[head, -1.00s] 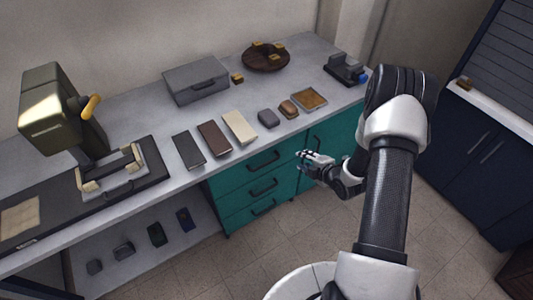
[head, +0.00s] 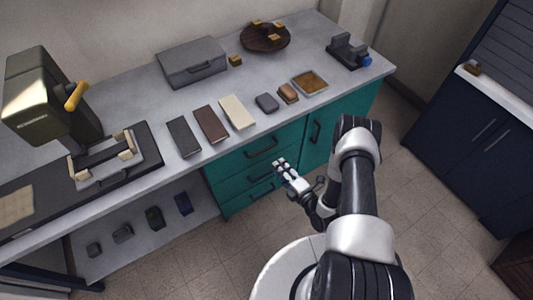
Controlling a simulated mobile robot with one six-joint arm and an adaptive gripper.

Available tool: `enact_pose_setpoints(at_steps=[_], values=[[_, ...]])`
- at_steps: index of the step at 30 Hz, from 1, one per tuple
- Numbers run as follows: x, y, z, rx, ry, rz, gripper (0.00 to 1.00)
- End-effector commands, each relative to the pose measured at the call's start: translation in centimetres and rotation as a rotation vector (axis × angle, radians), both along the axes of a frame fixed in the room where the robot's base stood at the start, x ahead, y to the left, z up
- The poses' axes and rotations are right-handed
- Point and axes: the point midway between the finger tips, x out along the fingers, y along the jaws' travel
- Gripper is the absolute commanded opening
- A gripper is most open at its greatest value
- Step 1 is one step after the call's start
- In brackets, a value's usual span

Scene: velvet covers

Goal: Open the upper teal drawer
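The teal drawer unit stands under the worktop, with its drawers stacked one above another. The upper teal drawer (head: 238,160) looks shut, flush with the unit, and has a dark bar handle (head: 261,148). My gripper (head: 282,168) is in front of the drawer unit, below and to the right of the upper handle. It appears apart from that handle. Its fingers look spread and empty, though they are small in view. It covers part of the lower drawers' right side.
The grey worktop (head: 225,134) overhangs the drawers, with a dark, a brown and a cream slab near its edge. A teal door (head: 335,118) with a vertical handle is right of the drawers. Tiled floor (head: 225,255) is clear in front.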

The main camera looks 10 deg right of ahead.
Motion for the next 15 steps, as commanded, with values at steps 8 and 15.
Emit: enact_pose_setpoints(at_steps=[8,15], values=[[5.8,2.0,-1.4,-0.002,-0.004,0.004,0.32],[9.3,3.0,-2.2,-0.001,0.0,0.001,0.32]])
